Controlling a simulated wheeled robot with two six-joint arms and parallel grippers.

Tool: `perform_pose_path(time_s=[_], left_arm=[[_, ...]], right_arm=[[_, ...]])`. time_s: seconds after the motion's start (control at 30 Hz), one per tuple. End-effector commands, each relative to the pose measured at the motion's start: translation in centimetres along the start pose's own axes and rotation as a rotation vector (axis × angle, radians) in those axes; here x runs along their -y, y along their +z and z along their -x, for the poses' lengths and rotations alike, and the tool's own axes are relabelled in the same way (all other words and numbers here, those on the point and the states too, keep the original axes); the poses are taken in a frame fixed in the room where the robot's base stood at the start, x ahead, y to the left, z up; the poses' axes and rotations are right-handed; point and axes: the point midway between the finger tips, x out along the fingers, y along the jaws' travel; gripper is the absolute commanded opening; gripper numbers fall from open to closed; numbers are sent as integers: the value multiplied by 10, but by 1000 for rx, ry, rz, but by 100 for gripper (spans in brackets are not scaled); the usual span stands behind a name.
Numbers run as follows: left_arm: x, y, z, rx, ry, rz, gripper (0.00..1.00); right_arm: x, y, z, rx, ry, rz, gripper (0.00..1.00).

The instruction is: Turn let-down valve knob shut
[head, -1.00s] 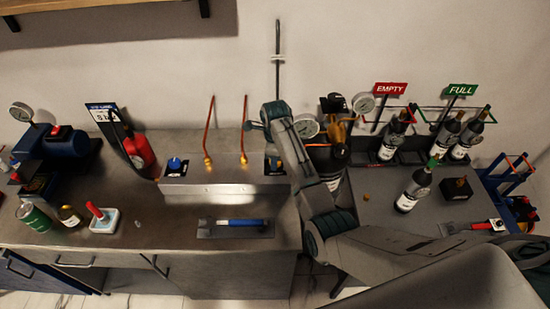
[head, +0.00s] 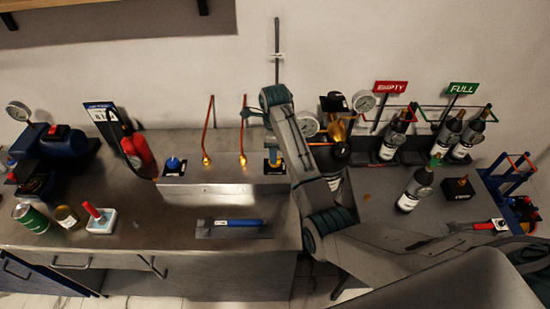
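A steel manifold box (head: 225,171) stands at the back of the bench. A blue knob (head: 173,163) sits on a black plate at its left end. At its right end another black plate (head: 267,168) shows, with a small blue and yellowish part over it, largely hidden by my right arm. Which knob is the let-down valve cannot be read. My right arm comes in from the right and its gripper (head: 272,150) hangs over the right end of the box. Its fingers are too small and hidden to tell open from shut. My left gripper is not in view.
Two copper pipes (head: 242,130) rise behind the box. A blue-handled tool (head: 235,223) lies in front. A black cylinder (head: 328,160) with a brass valve and gauges stands right of the arm. Bottles (head: 415,189) stand on the right table.

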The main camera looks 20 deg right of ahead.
Motion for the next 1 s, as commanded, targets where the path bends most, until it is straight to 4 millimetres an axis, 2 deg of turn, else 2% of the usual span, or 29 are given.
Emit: perform_pose_path(time_s=[0.03, 0.17, 0.2, 0.3, 0.5, 1.0], left_arm=[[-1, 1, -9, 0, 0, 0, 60], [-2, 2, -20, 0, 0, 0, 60], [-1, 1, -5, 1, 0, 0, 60], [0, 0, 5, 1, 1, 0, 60], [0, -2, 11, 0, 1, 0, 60], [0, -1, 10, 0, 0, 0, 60]], right_arm=[[1, 1, 8, 4, -6, 0, 58], [1, 0, 37, 3, -6, 0, 58], [0, 0, 50, 0, -1, 0, 58], [0, 0, 59, 0, 0, 0, 58], [0, 0, 65, 0, 0, 0, 58], [0, 0, 64, 0, -1, 0, 58]])
